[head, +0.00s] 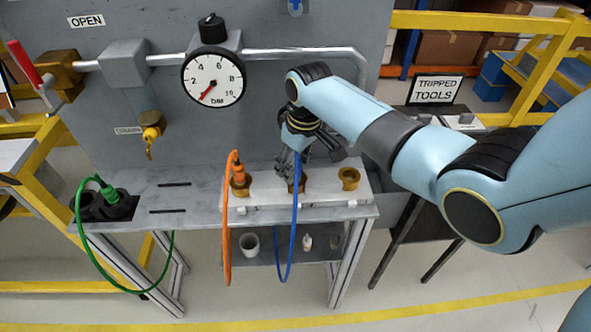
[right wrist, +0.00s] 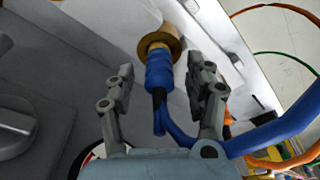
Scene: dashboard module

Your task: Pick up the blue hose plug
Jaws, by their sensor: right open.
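The blue hose plug (right wrist: 158,75) sits in a brass socket (right wrist: 160,43) in the right wrist view. In the head view its blue hose (head: 295,215) hangs in a loop below the bench front, and the plug itself is hidden behind my right gripper. My right gripper (head: 290,168) is over the middle socket. In the right wrist view, my right gripper (right wrist: 160,85) is open, one finger on each side of the plug, with gaps visible on both sides. My left gripper is not in view.
An orange plug (head: 238,172) stands in the left socket, and the right socket (head: 348,177) is empty. A green plug (head: 108,193) is in a black holder at the bench's left end. A pressure gauge (head: 213,79) and pipe (head: 300,54) are on the panel behind.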

